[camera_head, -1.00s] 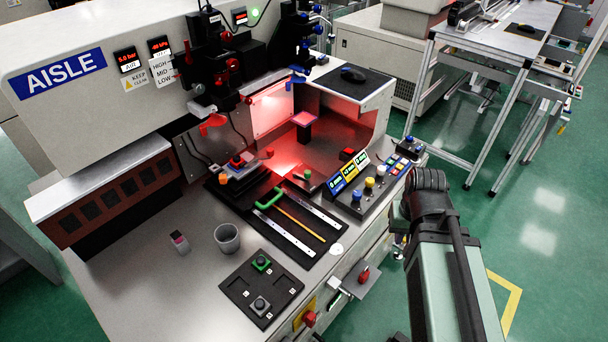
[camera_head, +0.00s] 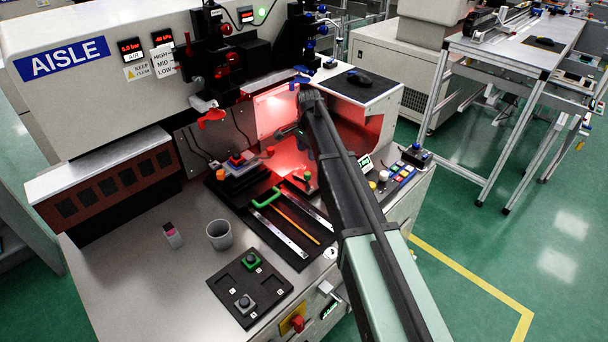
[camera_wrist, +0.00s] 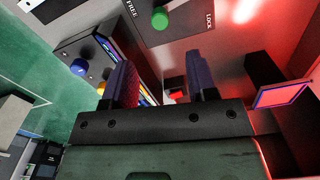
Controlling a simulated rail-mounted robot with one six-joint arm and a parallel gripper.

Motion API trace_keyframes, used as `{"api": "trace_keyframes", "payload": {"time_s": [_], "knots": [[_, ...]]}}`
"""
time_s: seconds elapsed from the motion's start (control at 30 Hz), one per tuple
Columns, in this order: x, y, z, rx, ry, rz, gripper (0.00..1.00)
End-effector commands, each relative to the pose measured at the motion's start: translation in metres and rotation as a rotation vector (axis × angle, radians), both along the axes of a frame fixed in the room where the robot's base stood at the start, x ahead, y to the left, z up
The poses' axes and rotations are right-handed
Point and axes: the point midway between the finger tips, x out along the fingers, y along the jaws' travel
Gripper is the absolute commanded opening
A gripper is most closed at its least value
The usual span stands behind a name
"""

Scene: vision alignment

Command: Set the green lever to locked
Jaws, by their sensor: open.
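The green lever's round knob (camera_wrist: 160,18) shows at the top of the wrist view. It stands over a grey plate marked FREE on the left and LOCK on the right, and appears between the words, somewhat nearer FREE. In the head view a small green knob (camera_head: 307,175), probably the same one, stands at the back right of the black fixture. My gripper (camera_wrist: 162,78) is open, its two dark fingers spread with nothing held between them. The knob appears beyond the fingertips, apart from them. In the head view my arm hides most of the gripper.
A control panel with a blue knob (camera_wrist: 79,67) lies left of my fingers in the wrist view. A red-lit square plate (camera_wrist: 283,94) stands at the right. A green handle (camera_head: 267,198), a grey cup (camera_head: 220,235) and a black button plate (camera_head: 250,287) sit on the bench.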

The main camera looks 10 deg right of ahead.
Motion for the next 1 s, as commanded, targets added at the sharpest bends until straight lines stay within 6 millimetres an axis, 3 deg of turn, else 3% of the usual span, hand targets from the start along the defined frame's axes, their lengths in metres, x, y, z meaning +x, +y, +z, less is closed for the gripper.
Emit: {"api": "trace_keyframes", "payload": {"time_s": [0.3, 0.43, 0.77, 1.0], "knots": [[0.000, 0.000, -0.077, 0.000, 0.000, 0.002, 0.53], [0.000, 0.000, -0.100, 0.000, 0.000, 0.002, 0.53], [0.000, 0.000, -0.102, 0.000, 0.000, 0.003, 0.53], [0.000, 0.000, -0.102, 0.000, 0.000, 0.003, 0.18]]}}
